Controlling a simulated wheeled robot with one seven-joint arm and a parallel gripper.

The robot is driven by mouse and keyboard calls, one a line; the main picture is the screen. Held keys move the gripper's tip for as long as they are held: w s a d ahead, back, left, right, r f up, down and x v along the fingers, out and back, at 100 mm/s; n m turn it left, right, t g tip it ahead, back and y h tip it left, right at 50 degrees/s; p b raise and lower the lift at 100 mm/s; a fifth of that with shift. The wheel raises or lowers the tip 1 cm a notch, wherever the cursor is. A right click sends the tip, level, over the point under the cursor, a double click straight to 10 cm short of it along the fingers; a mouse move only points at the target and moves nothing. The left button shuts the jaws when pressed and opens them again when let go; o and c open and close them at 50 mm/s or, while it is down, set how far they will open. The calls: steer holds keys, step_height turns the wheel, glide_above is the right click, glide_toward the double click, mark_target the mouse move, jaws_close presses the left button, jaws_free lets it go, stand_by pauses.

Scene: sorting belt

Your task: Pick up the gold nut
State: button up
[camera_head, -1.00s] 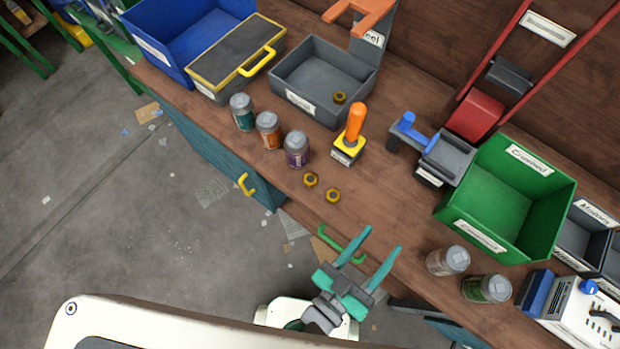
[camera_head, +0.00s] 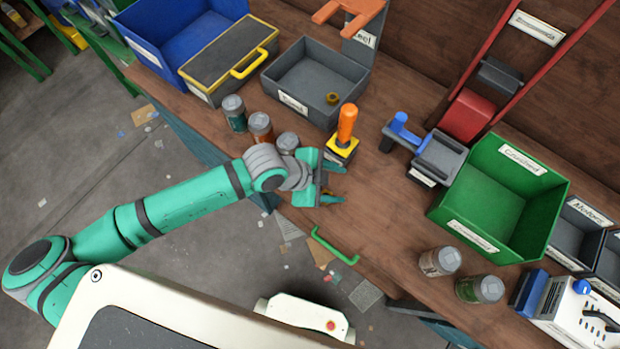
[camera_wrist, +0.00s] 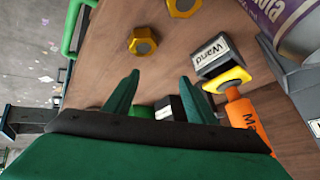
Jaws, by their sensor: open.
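Two gold nuts lie apart on the wooden bench in the wrist view: one nut (camera_wrist: 143,41) just ahead of my fingertips, and another nut (camera_wrist: 183,7) farther off, at the top edge. In the head view my arm and gripper cover both of them. A third gold nut (camera_head: 332,98) lies inside the grey bin (camera_head: 284,96). My gripper (camera_head: 338,182) is open and empty over the front part of the bench. In the wrist view its fingers (camera_wrist: 160,85) are spread, short of the nearer nut, with nothing between the tips.
An orange-handled tool (camera_head: 347,124) stands in a yellow-topped holder close to my gripper. Several lidded jars are near, one labelled purple (camera_wrist: 284,15). A green bin (camera_head: 499,193) stands to the right.

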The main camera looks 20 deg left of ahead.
steer(key=a+m+y, duration=0.1)
steer(key=a+r+m+g+y, duration=0.1)
steer(key=a, duration=0.1)
steer(key=w+a+r+m+g+y, duration=0.1)
steer(key=shift+w+a, duration=0.1)
steer(key=shift+a, duration=0.1)
steer(key=a+r+m+g+y, duration=0.2)
steer(key=a+r+m+y, duration=0.1)
steer(key=a+r, duration=0.2)
steer(key=shift+y, duration=0.3)
step_height(320, 180, down, 5)
steer(key=shift+d+f, duration=0.1)
steer(key=f, duration=0.3)
steer(key=shift+s+f, duration=0.3)
steer(key=shift+f, duration=0.1)
steer(key=shift+d+f, duration=0.1)
steer(key=shift+f, duration=0.6)
steer(key=shift+c, duration=0.2)
steer(key=c, duration=1.2)
